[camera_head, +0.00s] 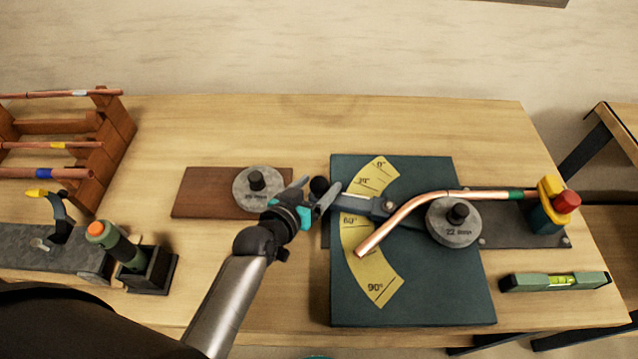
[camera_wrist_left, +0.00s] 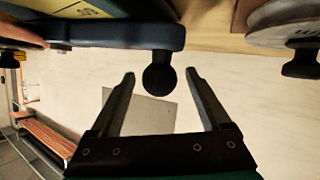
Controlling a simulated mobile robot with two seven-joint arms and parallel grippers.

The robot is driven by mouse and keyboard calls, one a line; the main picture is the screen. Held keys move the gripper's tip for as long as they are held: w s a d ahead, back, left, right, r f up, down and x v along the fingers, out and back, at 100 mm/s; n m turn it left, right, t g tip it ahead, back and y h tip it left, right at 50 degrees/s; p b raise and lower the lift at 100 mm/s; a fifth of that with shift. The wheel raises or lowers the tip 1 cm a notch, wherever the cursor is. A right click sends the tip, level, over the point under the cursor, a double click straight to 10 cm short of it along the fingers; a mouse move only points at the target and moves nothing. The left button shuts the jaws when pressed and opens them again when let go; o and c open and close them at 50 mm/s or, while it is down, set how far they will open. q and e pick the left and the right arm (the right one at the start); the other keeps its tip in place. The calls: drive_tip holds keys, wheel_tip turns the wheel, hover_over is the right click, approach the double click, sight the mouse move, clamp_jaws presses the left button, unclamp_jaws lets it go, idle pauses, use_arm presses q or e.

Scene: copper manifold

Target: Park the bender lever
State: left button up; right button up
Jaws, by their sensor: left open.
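The bender (camera_head: 410,290) is a dark green plate with a yellow angle scale (camera_head: 378,290). Its blue-grey lever (camera_head: 362,206) points left across the scale, just above the 60° mark, and ends in a black knob (camera_head: 319,185). A copper pipe (camera_head: 400,217) bends around the grey 22 mm former (camera_head: 455,232). My left gripper (camera_head: 318,191) is open at the knob, one finger on each side. In the left wrist view, the knob (camera_wrist_left: 160,78) hangs from the lever (camera_wrist_left: 120,36) between the open fingertips, with gaps visible. My right gripper is out of view.
A second grey former (camera_head: 257,202) sits on a brown board left of the bender. A pipe rack (camera_head: 110,140), a torch (camera_head: 118,243) in a black holder and a green level (camera_head: 555,282) stand around. The back of the bench is clear.

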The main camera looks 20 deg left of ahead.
use_arm(q)
drive_tip(key=shift+w+d+f, duration=0.1)
drive_tip(key=shift+w+f, duration=0.05)
drive_tip(key=shift+w, duration=0.3)
clamp_jaws()
idle(0.5)
idle(0.3)
